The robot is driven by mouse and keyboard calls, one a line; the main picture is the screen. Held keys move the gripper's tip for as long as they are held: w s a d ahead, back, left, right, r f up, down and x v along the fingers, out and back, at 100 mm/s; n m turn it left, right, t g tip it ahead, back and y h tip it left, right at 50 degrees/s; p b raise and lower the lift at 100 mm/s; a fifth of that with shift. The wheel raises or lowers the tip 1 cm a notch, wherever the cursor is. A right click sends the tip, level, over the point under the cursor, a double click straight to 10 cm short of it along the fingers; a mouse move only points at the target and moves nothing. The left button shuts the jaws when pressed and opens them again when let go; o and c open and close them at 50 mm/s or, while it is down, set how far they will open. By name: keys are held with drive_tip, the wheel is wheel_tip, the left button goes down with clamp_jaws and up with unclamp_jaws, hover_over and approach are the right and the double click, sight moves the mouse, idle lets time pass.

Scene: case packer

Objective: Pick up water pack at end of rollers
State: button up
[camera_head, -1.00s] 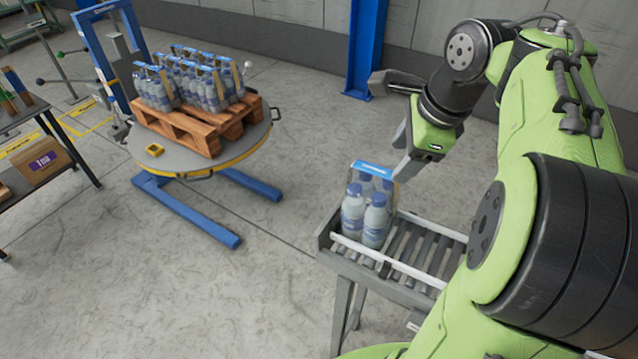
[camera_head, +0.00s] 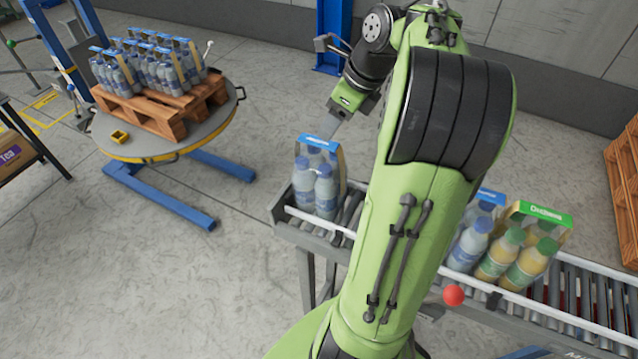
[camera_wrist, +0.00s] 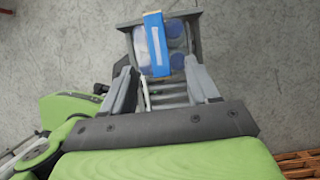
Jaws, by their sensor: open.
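A water pack (camera_head: 318,185) of blue-capped bottles with a blue carton top stands upright at the left end of the roller conveyor (camera_head: 284,222). The water pack (camera_wrist: 157,44) lies beyond the fingertips there, and nothing is between the fingers but bare rollers.
A second water pack (camera_head: 469,243) and a green-topped juice pack (camera_head: 520,250) stand further right on the rollers. A wooden pallet (camera_head: 160,112) with several water packs is on a round turntable (camera_head: 112,149) at left. A wooden crate (camera_head: 625,190) is at right.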

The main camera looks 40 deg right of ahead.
sight(322, 142)
drive_tip(key=x, duration=0.3)
drive_tip(key=shift+s+d+f+b, duration=0.15)
drive_tip(key=shift+f+b, duration=0.05)
drive_tip(key=shift+b, duration=0.2)
drive_tip(key=x, duration=0.1)
drive_tip(key=b+x, duration=0.1)
drive_tip(key=x, duration=0.1)
drive_tip(key=b+x, duration=0.1)
drive_tip(key=shift+a+f, duration=0.3)
drive_tip(key=shift+a, duration=0.05)
drive_tip(key=shift+d+r, duration=0.1)
drive_tip(key=shift+w+r, duration=0.15)
drive_tip(key=shift+w, duration=0.1)
clamp_jaws()
